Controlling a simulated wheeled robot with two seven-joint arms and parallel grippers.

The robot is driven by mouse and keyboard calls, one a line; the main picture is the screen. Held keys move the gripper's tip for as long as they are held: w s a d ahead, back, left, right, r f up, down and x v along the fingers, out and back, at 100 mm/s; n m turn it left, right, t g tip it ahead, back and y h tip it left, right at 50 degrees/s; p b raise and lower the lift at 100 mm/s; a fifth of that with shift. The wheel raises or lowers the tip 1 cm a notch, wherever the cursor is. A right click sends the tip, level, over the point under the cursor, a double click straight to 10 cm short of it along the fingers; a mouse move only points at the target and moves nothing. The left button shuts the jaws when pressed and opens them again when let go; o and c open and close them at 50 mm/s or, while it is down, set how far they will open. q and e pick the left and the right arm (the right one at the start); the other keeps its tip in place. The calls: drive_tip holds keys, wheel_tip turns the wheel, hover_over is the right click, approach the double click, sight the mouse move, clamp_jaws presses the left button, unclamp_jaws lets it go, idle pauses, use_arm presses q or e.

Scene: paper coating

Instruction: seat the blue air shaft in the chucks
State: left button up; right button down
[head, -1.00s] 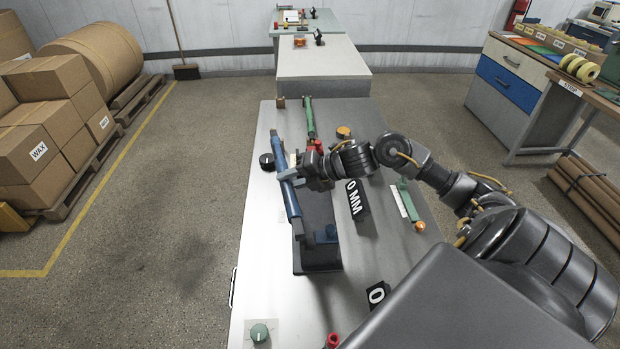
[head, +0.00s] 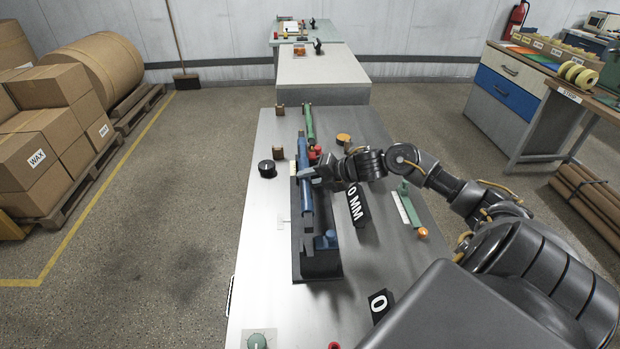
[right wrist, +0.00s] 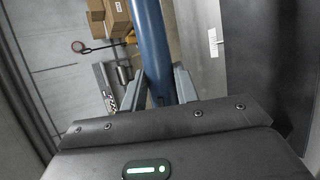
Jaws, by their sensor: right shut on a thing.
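The blue air shaft (head: 307,205) is a long bar lying lengthwise over the dark stand (head: 318,268) in the head view. My right gripper (head: 306,177) is shut on it near its middle, reaching in from the right. In the right wrist view the shaft (right wrist: 150,40) runs between my gripper's two fingers (right wrist: 160,88). A small blue fitting (head: 326,240) sits on the stand's near part, just right of the shaft's near end. I cannot tell which parts are the chucks, or whether the shaft touches the stand. My left gripper is not in view.
A green bar (head: 309,122) lies beyond the shaft. The table's left near part (head: 262,270) is mostly clear.

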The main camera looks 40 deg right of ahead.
drive_tip(key=shift+a+r, duration=0.1)
drive_tip(key=shift+a, duration=0.05)
drive_tip(key=shift+s+f+b, duration=0.1)
drive_tip(key=shift+f+b, duration=0.45)
drive_tip(key=shift+f, duration=0.05)
drive_tip(key=shift+f+b, duration=1.9)
drive_tip(key=shift+f, duration=0.45)
drive_tip(key=shift+f+b, duration=1.8)
drive_tip(key=shift+f, duration=0.25)
drive_tip(key=shift+a, duration=0.1)
